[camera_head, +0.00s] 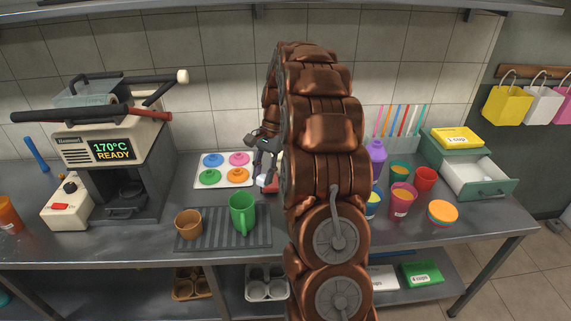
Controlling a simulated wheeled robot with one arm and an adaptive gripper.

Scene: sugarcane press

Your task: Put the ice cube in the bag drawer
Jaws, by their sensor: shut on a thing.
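My gripper (265,172) points down over the back middle of the counter, left of my copper-coloured arm. It is shut on a small pale thing (262,180), which looks like the ice cube; its outline is blurred and partly hidden by the fingers, and some red shows beside it. The bag drawer (487,187) is pulled out of a green cabinet at the right end of the counter. Its pale inside shows, and I see nothing clear lying in it.
A yellow box (458,139) lies on the cabinet. Coloured cups (402,200) stand between my arm and the drawer, beside a purple bottle (376,160). A green mug (242,213) stands on the dark drip mat.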

